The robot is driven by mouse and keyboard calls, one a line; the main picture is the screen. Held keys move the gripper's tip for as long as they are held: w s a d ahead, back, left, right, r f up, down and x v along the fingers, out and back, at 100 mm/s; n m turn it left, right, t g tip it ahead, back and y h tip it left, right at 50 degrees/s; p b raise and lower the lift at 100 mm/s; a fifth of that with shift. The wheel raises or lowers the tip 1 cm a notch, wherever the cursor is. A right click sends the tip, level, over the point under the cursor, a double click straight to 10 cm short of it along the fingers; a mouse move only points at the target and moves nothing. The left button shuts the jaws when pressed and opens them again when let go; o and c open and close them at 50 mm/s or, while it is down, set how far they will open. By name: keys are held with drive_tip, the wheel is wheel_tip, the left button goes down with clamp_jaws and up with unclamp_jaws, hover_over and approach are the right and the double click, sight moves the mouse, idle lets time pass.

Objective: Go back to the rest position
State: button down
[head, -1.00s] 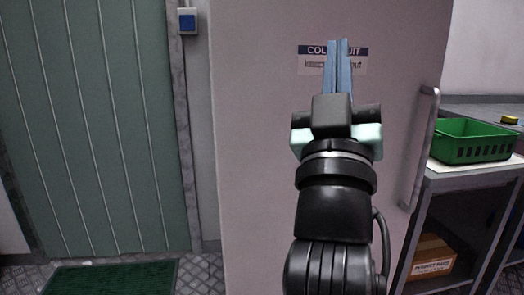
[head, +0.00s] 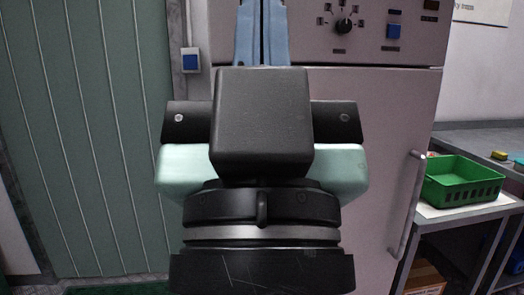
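My gripper (head: 262,10) is in the upper middle of the head view, with its two blue fingers pointing up. The fingers lie close side by side with only a thin line between them, and nothing shows in them. The top of the fingers is cut off by the frame edge. The black and pale green gripper body is large and close to the camera, in front of a pale cabinet (head: 390,120) with a door handle (head: 407,205). The gripper hides much of the cabinet door.
A control panel with a dial (head: 343,26) is on the cabinet's upper part. A green basket (head: 462,190) stands on a side table (head: 440,212) at right, with a cardboard box (head: 424,278) below. A green panelled door (head: 85,150) and a blue wall button (head: 190,61) are at left.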

wheel_tip(320, 180, up, 21)
drive_tip(key=p, duration=1.8)
drive_tip(key=shift+f, duration=0.15)
drive_tip(key=shift+f, duration=0.15)
